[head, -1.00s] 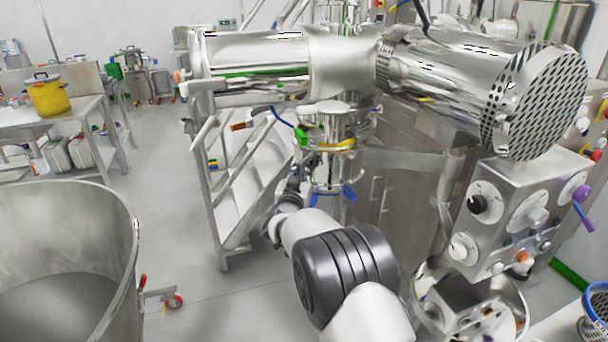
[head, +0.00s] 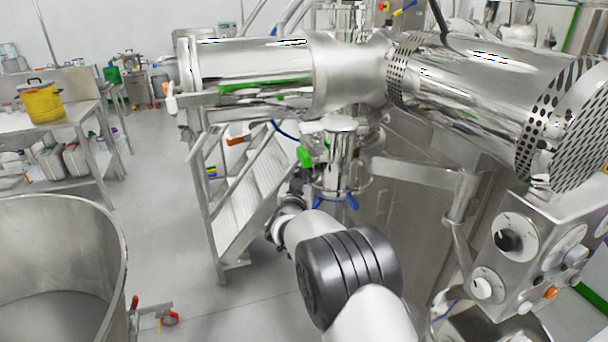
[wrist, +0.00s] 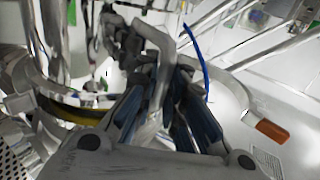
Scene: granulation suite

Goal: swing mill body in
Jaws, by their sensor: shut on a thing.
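The mill body (head: 340,155) is a shiny steel vessel hanging under the long horizontal steel cylinder (head: 255,75) in the middle of the head view. It has a green part and blue levers. My gripper (head: 302,178) is beside its left side, small and partly hidden by my arm. In the wrist view my gripper (wrist: 160,95) has its blue-padded fingers shut on a bent grey metal handle (wrist: 157,40). How the handle joins the mill body cannot be made out. A steel column with a yellow-black ring (wrist: 75,105) stands just left of the fingers.
A control box with dials (head: 535,250) stands close at the right, below a perforated drum end (head: 565,125). Steel steps (head: 240,185) stand behind my gripper. A large steel tub (head: 60,270) is at front left. An orange-tipped lever (wrist: 272,130) lies right of my fingers.

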